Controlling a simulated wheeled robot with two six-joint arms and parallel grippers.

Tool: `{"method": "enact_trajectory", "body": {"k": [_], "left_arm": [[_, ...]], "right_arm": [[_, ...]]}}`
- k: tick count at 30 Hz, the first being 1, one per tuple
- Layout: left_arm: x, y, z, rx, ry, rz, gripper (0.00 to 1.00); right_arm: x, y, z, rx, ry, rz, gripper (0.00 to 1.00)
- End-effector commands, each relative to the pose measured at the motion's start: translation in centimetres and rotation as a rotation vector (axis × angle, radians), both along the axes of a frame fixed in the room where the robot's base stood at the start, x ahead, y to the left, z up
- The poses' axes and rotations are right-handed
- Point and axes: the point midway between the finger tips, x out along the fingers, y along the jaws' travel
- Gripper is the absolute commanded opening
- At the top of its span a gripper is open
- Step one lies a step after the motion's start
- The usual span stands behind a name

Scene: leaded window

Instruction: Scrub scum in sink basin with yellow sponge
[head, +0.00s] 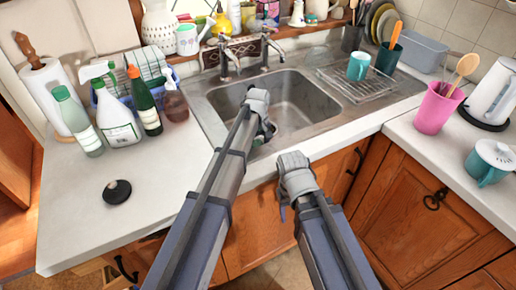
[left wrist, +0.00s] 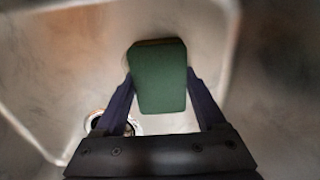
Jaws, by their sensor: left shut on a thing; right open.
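The steel sink basin (head: 305,100) is set in the counter at the centre of the head view. My left gripper (head: 264,131) reaches down into it. In the left wrist view its two fingers (left wrist: 160,82) are shut on a block with a dark green face (left wrist: 160,75), which appears to be the sponge; no yellow side shows. The basin surface (left wrist: 60,60) around it is blurred, with brownish tints; I cannot tell scum from reflections. The sponge's contact with the basin cannot be told. My right gripper (head: 283,212) is open and empty, in front of the counter edge.
Bottles (head: 118,115) and a black stopper (head: 117,191) stand on the left counter. The faucet (head: 265,50) rises behind the basin. A rack (head: 350,85) with a teal mug (head: 358,66) is right of it. A drain (left wrist: 112,122) shows below left of the sponge.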

Motion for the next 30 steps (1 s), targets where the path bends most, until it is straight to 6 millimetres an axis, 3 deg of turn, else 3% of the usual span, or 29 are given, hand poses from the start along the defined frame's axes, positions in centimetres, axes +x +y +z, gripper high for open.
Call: {"method": "enact_trajectory", "body": {"k": [11,30], "left_arm": [[1.0,-1.5,0.1,-0.003,-0.003,-0.001,0.28],[-0.4,0.5,-0.2,0.001,0.001,0.000,0.28]], "right_arm": [[0.0,0.0,0.1,0.000,0.000,0.000,0.59],[0.0,0.0,-0.2,0.000,0.000,0.000,0.59]]}}
